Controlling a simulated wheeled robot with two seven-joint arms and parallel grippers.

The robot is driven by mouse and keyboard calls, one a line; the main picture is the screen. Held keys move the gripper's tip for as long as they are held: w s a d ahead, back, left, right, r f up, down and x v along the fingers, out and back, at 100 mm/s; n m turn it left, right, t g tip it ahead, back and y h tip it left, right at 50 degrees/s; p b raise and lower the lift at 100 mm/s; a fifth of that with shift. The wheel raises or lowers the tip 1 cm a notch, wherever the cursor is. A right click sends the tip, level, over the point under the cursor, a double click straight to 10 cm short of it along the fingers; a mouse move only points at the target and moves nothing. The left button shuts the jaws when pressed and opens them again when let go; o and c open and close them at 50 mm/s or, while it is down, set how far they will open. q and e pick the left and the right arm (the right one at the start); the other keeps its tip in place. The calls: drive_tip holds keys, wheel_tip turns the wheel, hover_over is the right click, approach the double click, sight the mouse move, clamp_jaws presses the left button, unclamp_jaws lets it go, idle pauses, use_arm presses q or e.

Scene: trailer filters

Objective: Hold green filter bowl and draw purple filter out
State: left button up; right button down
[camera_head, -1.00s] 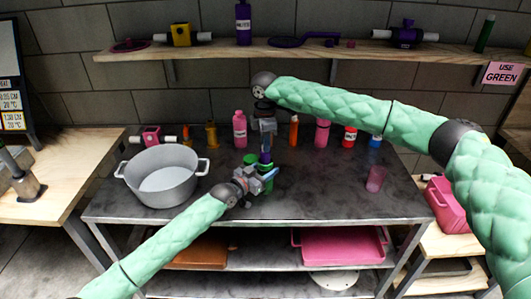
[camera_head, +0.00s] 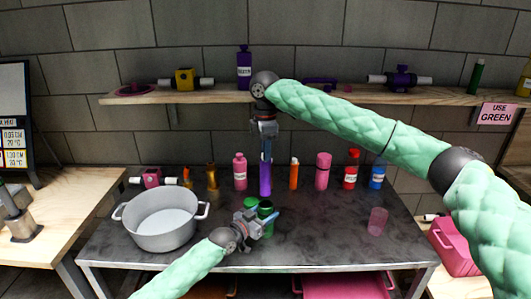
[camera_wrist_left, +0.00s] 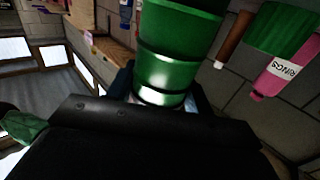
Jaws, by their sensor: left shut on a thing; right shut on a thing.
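The green filter bowl (camera_head: 266,211) stands upright on the dark table, and my left gripper (camera_head: 262,222) is shut on it. In the left wrist view the bowl (camera_wrist_left: 165,65) fills the space between the fingers. The purple filter (camera_head: 265,178) hangs upright below my right gripper (camera_head: 265,150), which is shut on its top. The filter's lower end is just above the bowl's mouth, and it looks clear of the bowl.
A large grey pot (camera_head: 160,220) stands to the left. Several bottles, including a pink bottle (camera_head: 240,172) and a red bottle (camera_head: 351,170), line the table's back. A pink cup (camera_head: 377,221) stands at right. A wooden shelf (camera_head: 215,97) runs above.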

use_arm(q)
drive_tip(key=o, duration=1.1)
